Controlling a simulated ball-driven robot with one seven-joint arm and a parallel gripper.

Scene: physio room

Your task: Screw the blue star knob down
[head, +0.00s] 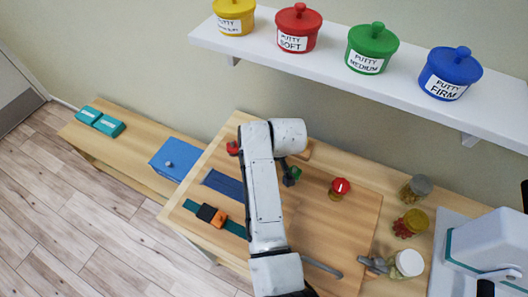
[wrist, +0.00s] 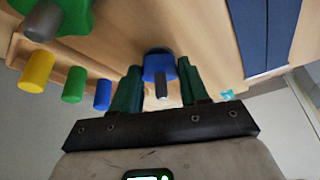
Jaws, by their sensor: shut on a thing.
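The blue star knob (wrist: 157,66) sits between the two dark green fingers of my gripper (wrist: 160,88) in the wrist view. The fingers are shut on it, one at each side. A short grey stud (wrist: 161,88) stands out from the knob toward the camera. Behind it is the wooden board, on which it seems to sit; whether it touches the board is hard to tell. In the head view my gripper (head: 291,176) points down at the wooden board (head: 345,235). My arm hides most of that spot, and the knob is not clear there.
A red knob (head: 339,188) stands right of my gripper. Left are a dark blue pad (head: 224,184) and a teal strap with a black and orange block (head: 211,215). Jars (head: 410,222) stand at the right. A shelf (head: 320,65) with putty pots hangs above. Coloured pegs (wrist: 74,84) show in the wrist view.

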